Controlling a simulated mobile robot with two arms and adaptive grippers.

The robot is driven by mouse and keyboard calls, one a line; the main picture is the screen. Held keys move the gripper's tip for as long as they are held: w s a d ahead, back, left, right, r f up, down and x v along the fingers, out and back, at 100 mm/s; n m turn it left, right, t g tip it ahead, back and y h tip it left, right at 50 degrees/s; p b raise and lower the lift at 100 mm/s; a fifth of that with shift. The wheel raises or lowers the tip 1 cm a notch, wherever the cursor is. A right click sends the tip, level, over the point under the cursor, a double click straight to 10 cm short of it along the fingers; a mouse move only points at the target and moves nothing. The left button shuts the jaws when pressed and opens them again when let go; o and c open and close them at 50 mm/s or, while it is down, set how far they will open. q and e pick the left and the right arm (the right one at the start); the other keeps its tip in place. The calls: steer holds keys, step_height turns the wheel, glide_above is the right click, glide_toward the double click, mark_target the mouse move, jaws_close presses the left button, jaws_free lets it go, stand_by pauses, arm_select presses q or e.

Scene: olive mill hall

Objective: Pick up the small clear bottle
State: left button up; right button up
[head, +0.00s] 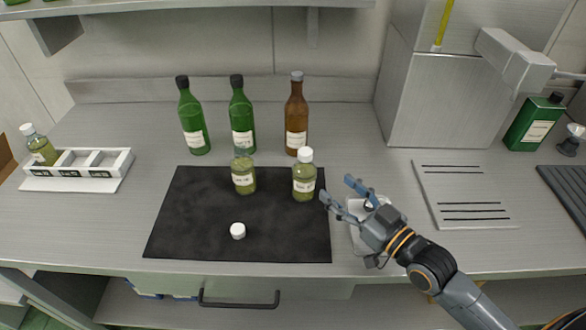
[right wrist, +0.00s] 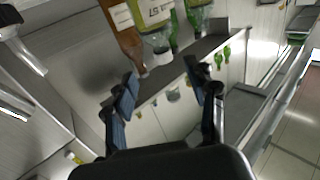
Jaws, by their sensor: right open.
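A small clear bottle (head: 304,182) with yellow-green contents and a white cap stands upright on the black mat (head: 190,235). A similar bottle without a cap (head: 243,177) stands to its left, and a loose white cap (head: 238,231) lies in front on the mat. A third such capped bottle (head: 42,150) is at the rack on the left. My right gripper (head: 337,188) is open and empty, just right of the capped bottle, with a gap between them. In the right wrist view the labelled bottle (right wrist: 153,14) lies beyond the open fingers (right wrist: 163,82). My left gripper is out of view.
Two green bottles (head: 193,122) and a brown bottle (head: 296,117) stand behind the mat. A white rack (head: 120,165) stands left. A pale square item (head: 358,235) is partly hidden under my right gripper. A slotted plate (head: 465,195) and a green container (head: 535,124) are right.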

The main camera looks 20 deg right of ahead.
mark_target(309, 162)
steer(key=p+x, duration=0.1)
steer(key=x, duration=0.5)
steer(key=shift+w+a+r, duration=0.1)
steer(key=shift+w+r, duration=0.05)
steer(key=shift+r, duration=0.05)
steer(key=shift+w+a, duration=0.15)
steer(key=shift+w, duration=0.2)
steer(key=shift+p+x, duration=0.85)
steer(key=shift+x, duration=1.45)
steer(key=shift+w+a, duration=0.1)
steer(key=shift+w, duration=0.15)
steer(key=shift+s, duration=0.1)
steer(key=shift+c, duration=0.9)
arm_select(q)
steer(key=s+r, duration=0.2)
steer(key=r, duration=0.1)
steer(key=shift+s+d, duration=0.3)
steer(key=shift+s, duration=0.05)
arm_select(e)
jaws_close()
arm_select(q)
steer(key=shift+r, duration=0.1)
